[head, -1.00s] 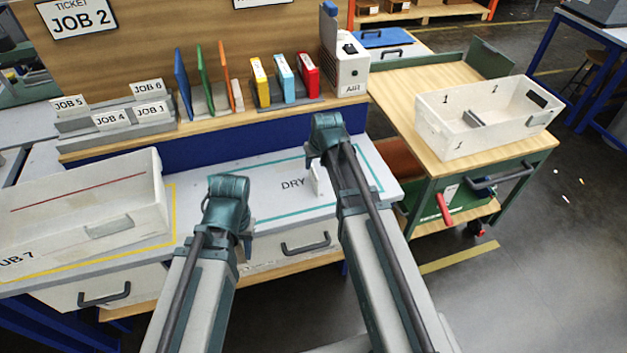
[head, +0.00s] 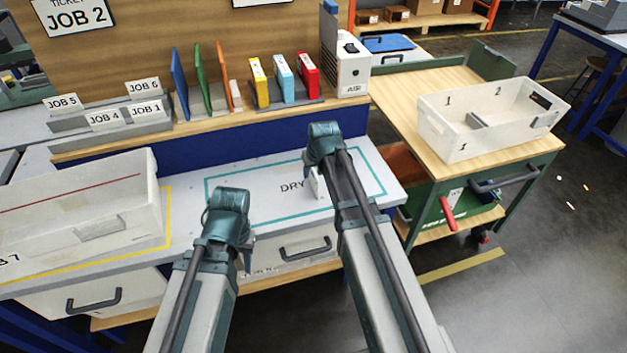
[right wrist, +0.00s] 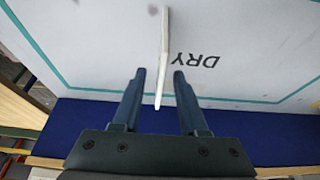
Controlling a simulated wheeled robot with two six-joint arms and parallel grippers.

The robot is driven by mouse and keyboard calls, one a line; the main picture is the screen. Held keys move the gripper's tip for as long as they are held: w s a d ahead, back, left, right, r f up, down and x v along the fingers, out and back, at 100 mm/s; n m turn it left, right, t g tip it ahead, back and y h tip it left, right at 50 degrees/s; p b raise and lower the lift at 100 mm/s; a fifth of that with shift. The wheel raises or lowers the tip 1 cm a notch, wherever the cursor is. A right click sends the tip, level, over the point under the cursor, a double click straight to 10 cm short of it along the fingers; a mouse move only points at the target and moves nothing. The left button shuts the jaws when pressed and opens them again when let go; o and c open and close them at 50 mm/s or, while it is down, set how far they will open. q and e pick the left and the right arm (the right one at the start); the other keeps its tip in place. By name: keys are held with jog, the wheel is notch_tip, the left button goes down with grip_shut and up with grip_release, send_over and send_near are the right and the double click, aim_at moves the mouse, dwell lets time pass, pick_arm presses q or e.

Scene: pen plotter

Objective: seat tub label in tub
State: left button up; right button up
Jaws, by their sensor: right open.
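A thin white card, seemingly the tub label (head: 317,184), stands on edge in the DRY area of the bench, partly hidden by my right arm. In the right wrist view the card (right wrist: 164,45) shows nearly edge-on, its near end between the fingers. My right gripper (right wrist: 160,74) is open, with a finger on either side of the card and gaps visible. A white tub (head: 85,215) with a red line inside stands at the left; its front text is cut off at "7". My left gripper (head: 246,263) hangs by the bench's front edge, its fingers mostly hidden.
Job cards (head: 105,119) stand in a rack at the back left. Coloured folders (head: 284,78) and a white AIR box (head: 350,68) stand on the back shelf. A divided white tub (head: 465,145) sits on the wooden cart at right. The DRY area (head: 240,190) is otherwise clear.

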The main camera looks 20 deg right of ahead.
jog(key=shift+f, duration=0.25)
grip_shut()
dwell(0.3)
